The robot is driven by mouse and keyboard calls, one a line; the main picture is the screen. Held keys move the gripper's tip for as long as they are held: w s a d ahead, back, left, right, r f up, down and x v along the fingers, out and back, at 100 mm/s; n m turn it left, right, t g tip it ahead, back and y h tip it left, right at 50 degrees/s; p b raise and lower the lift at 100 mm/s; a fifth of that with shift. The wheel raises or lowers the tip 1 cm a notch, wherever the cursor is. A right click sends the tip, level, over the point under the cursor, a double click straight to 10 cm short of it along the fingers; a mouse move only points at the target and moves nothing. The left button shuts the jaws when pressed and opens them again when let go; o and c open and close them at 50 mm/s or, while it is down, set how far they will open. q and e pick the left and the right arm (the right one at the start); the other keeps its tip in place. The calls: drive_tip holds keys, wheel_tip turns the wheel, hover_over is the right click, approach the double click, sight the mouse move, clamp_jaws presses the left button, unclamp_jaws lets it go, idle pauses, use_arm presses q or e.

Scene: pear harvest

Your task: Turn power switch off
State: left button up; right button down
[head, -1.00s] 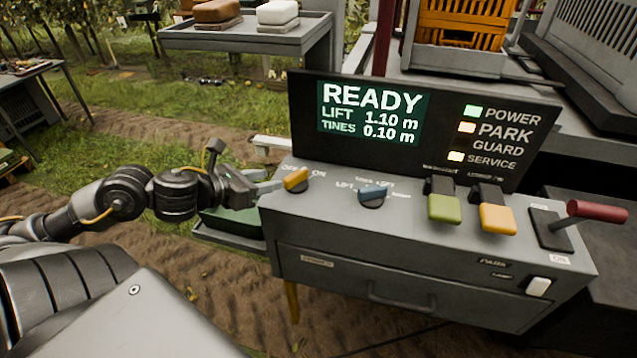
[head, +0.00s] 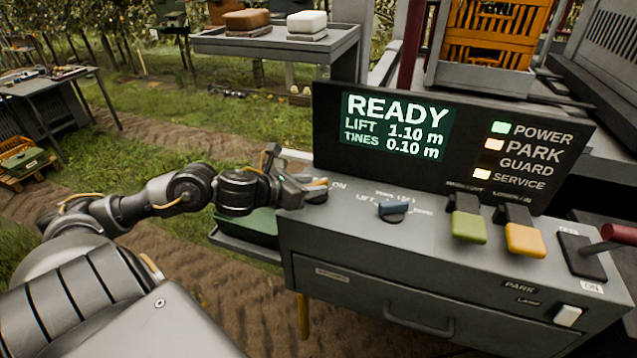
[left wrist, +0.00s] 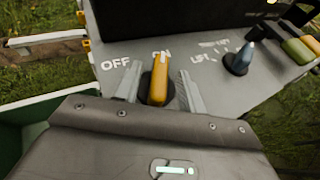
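The power switch is a yellow rotary knob (left wrist: 160,75) on the grey console, between the OFF and ON labels. In the left wrist view its pointer end is at the ON label. My left gripper (left wrist: 160,90) is open, with one finger on each side of the knob and narrow gaps visible. The display (head: 396,126) reads READY, and the POWER lamp (head: 500,127) is lit green. My right gripper is not in view.
A blue selector knob (head: 393,208) stands just right of the power switch. Farther right are a green switch (head: 468,227), a yellow switch (head: 525,240) and a red-handled lever (head: 615,234). The black display panel rises behind the knobs.

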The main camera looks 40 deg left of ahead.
use_arm(q)
drive_tip(key=shift+p+x, duration=0.3)
drive_tip(key=shift+x, duration=1.15)
clamp_jaws()
